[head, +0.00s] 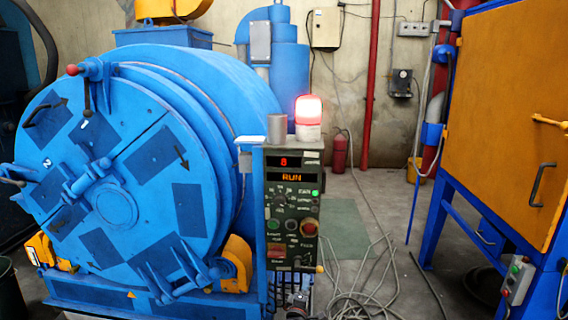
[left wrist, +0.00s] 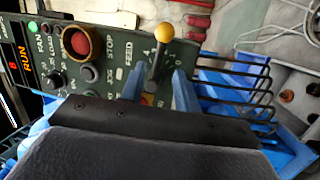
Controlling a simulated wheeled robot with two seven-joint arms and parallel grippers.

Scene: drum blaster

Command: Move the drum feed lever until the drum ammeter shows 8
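The dark green control panel (head: 292,215) stands right of the big blue drum (head: 115,165). Its red number display (head: 283,162) reads 8, and the orange display below it reads RUN. The feed lever, with a yellow knob (left wrist: 165,32), sticks out beside the FEED label in the left wrist view. Its yellow tip (head: 320,268) is small at the panel's lower right in the head view. My left gripper (left wrist: 159,82) has its two blue fingers apart, one on each side of the lever's stem, with a visible gap. My right gripper is not in view.
A red-topped knob (left wrist: 80,42) and several black knobs sit on the panel near my left gripper. A blue frame with black wire loops (left wrist: 235,85) is close on the right. A lit red beacon (head: 308,112) stands on the panel. Loose cables (head: 355,285) lie on the floor.

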